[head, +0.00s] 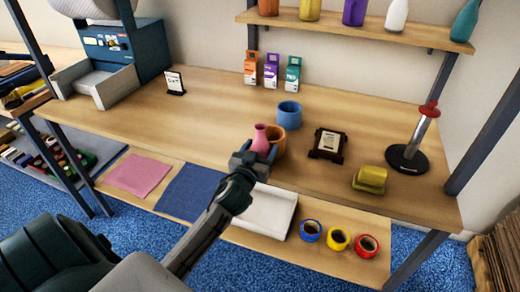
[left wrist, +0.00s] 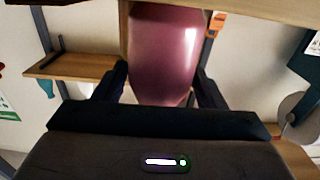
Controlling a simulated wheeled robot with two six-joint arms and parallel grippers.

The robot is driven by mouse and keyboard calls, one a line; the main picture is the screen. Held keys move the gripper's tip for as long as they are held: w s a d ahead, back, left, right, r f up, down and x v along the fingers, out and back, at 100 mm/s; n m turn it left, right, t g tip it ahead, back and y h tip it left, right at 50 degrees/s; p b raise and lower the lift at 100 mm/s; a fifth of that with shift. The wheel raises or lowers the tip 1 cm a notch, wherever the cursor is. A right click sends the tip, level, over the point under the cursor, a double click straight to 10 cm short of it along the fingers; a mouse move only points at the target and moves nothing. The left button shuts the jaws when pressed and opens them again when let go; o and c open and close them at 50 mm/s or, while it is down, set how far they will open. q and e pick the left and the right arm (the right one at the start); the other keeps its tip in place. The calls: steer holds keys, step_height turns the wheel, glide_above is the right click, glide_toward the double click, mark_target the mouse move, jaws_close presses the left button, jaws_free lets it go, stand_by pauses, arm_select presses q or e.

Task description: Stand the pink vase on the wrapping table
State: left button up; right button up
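The pink vase (head: 261,138) is upright near the front edge of the wrapping table (head: 210,104), just in front of an orange pot. My left gripper (head: 251,160) comes from below and in front, at the vase's lower part. In the left wrist view the vase (left wrist: 163,50) fills the space between the two dark fingers (left wrist: 160,85), which appear shut on its sides. Whether its base touches the tabletop is hidden by the gripper. My right gripper is in neither view.
The orange pot (head: 278,140) stands right behind the vase, and a blue pot (head: 289,114) farther back. A dark framed stand (head: 327,145), yellow object (head: 369,180) and red-topped holder (head: 413,145) stand right. The tabletop left of the vase is mostly clear.

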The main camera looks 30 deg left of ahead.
arm_select(q)
steer(key=shift+o, duration=0.6)
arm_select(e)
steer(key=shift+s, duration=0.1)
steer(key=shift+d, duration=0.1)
arm_select(q)
steer(key=shift+r, duration=0.25)
steer(key=shift+r+p, duration=0.45)
steer(key=shift+p, duration=0.25)
steer(key=b+v, duration=0.3)
steer(key=v, duration=0.9)
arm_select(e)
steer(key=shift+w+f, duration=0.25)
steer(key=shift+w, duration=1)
